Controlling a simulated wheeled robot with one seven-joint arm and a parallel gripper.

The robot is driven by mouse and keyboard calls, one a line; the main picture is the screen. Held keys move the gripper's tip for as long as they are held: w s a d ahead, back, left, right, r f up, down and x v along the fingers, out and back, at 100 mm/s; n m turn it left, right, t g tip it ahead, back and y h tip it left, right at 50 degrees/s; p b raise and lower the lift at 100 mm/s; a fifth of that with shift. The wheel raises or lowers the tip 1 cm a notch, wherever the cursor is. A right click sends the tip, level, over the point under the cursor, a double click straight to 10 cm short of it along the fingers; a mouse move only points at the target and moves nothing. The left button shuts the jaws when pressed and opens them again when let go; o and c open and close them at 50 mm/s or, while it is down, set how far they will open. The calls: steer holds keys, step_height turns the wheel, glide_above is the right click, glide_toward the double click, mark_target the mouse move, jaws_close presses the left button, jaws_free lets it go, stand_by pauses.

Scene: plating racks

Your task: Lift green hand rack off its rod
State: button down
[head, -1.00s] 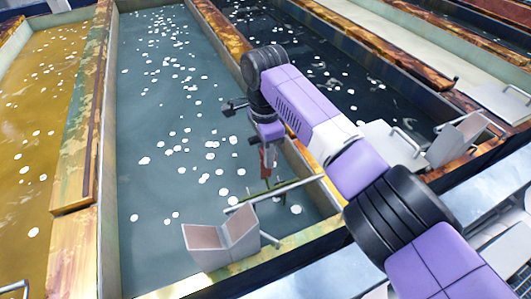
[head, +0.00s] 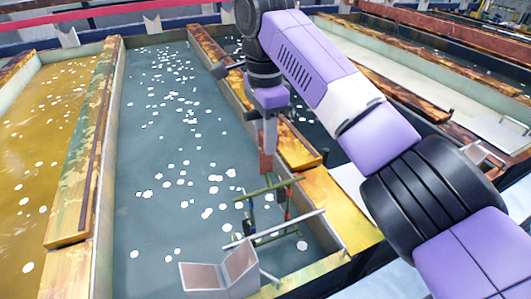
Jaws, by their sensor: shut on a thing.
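The green hand rack (head: 248,210) is a thin frame with a green top bar and small coloured parts hanging on it. It stands over the blue-grey bath near its front end. My gripper (head: 266,166) points down from above with reddish fingers and is shut on the rack's top bar. A pale metal rod (head: 285,228) runs across the bath's front corner, in front of the rack. The rack's lower part shows around and below the rod; I cannot tell whether the two touch.
A grey angled metal seat (head: 222,273) stands at the bath's front edge, at the rod's left end. Wooden-topped walls (head: 85,140) border the blue-grey bath (head: 150,210). A yellow bath (head: 35,150) lies at left. White flecks float on the liquid.

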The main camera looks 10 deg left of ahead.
step_height(320, 180, up, 15)
steer(key=shift+f, duration=0.2)
steer(key=shift+w, duration=0.1)
stand_by(0.4)
